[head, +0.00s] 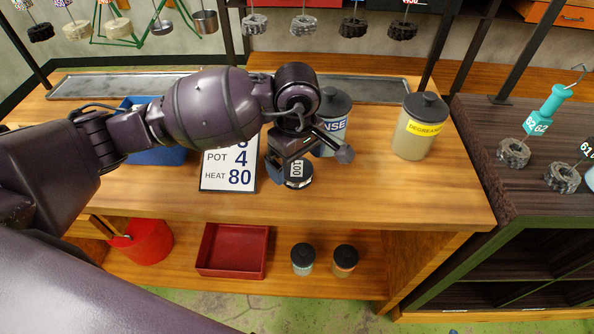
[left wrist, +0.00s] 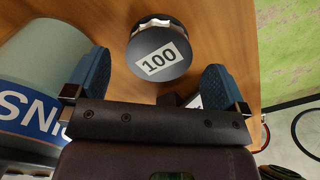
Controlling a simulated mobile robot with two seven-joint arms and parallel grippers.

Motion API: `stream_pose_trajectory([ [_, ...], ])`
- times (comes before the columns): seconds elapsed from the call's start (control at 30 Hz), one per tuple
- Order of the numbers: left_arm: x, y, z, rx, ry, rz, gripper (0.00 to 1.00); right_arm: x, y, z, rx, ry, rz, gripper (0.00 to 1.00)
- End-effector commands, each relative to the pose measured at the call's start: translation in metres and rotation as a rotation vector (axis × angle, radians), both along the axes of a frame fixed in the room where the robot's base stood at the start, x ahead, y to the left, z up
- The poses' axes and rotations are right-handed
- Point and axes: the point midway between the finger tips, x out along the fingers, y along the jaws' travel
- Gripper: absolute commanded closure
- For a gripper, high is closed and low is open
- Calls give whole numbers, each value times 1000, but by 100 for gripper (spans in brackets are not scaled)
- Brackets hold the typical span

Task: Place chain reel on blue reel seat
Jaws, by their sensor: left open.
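A dark round piece labelled 100 (head: 298,174) sits on the wooden bench near its front edge. In the left wrist view this labelled piece (left wrist: 160,62) shows a dark round face, with a pale scalloped metal edge behind it. I cannot tell for sure whether it is the chain reel. My left gripper (head: 308,160) is over it; in the left wrist view the gripper (left wrist: 153,85) has its two blue fingertips wide apart, one on each side, with gaps to the piece. I cannot make out a blue reel seat for certain; a blue box (head: 160,157) is partly behind my left arm. My right gripper is not in view.
A card reading POT 4, HEAT 80 (head: 222,178) lies left of the labelled piece. A rinse jar (head: 334,105) stands close behind my gripper, and a degreaser jar (head: 418,135) stands to the right. Chain bundles (head: 303,25) hang at the back.

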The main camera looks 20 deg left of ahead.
Motion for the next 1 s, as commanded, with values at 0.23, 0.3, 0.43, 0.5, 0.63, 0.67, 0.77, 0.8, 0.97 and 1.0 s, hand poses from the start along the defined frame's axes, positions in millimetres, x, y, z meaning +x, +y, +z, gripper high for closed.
stream_pose_trajectory([
  [0.23,1,0,-27,0,1,1,0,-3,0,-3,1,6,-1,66],
  [0.3,1,0,-29,-1,0,1,0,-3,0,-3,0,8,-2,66],
  [0.43,1,0,-29,0,0,0,0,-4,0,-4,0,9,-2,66],
  [0.5,1,0,-29,-1,0,0,0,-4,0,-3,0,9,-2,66],
  [0.63,1,0,-29,-1,0,0,20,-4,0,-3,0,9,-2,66],
  [0.67,1,0,-29,-1,0,0,24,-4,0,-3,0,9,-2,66],
  [0.77,1,0,-29,-1,0,0,40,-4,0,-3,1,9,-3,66],
  [0.8,1,0,-29,-1,0,0,46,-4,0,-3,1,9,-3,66],
  [0.97,1,0,-28,-1,0,0,70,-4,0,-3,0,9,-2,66],
  [1.0,1,0,-28,-1,0,0,71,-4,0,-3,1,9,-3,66],
])
